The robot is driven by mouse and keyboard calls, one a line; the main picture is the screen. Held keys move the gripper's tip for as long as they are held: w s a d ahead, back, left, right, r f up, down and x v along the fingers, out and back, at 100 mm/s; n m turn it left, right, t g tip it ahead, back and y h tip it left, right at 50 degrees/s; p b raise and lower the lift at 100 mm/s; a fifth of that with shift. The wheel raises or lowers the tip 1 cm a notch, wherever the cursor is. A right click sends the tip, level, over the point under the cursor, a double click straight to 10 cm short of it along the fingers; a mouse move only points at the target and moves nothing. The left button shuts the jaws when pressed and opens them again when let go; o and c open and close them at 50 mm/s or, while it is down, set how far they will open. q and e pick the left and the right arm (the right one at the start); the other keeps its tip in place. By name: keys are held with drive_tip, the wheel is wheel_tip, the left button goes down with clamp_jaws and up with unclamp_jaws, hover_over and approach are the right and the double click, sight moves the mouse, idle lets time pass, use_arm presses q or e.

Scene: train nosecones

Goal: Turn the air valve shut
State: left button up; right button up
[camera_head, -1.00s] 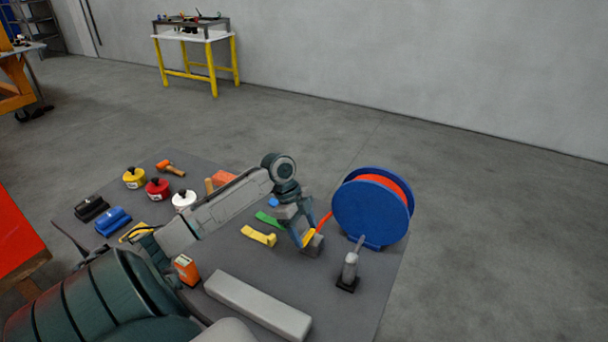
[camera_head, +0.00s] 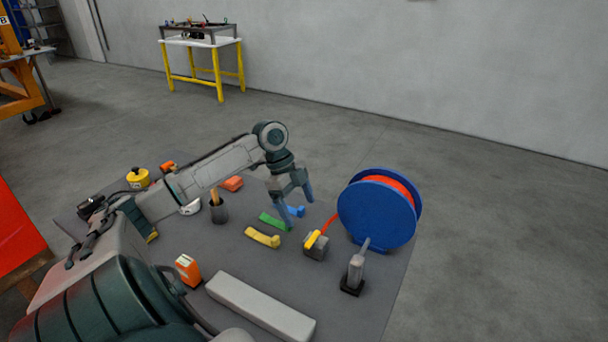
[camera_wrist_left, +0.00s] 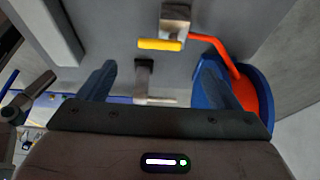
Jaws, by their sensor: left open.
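The air valve is a small grey block (camera_head: 315,253) with a yellow handle (camera_head: 312,239), at the end of a red hose (camera_head: 327,225). My left gripper (camera_head: 294,208) is open and empty, above the mat, up and left of the valve in the head view and apart from it. In the left wrist view the valve block (camera_wrist_left: 175,20) is at the top, its yellow handle (camera_wrist_left: 160,44) lies crosswise, and the red hose (camera_wrist_left: 218,52) bends off right. The open left fingers (camera_wrist_left: 155,85) show below the handle. My right gripper is not in view.
A blue reel (camera_head: 376,214) stands right of the valve. A grey upright tool (camera_head: 356,265) on a black base is in front of it. Yellow (camera_head: 262,238), green (camera_head: 272,222) and blue (camera_head: 296,211) strips lie left of the valve. A long grey block (camera_head: 262,307) is nearer.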

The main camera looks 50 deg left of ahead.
use_arm(q)
drive_tip(key=v, duration=0.2)
drive_tip(key=shift+a+r, duration=0.1)
drive_tip(key=shift+r, duration=0.15)
idle(0.4)
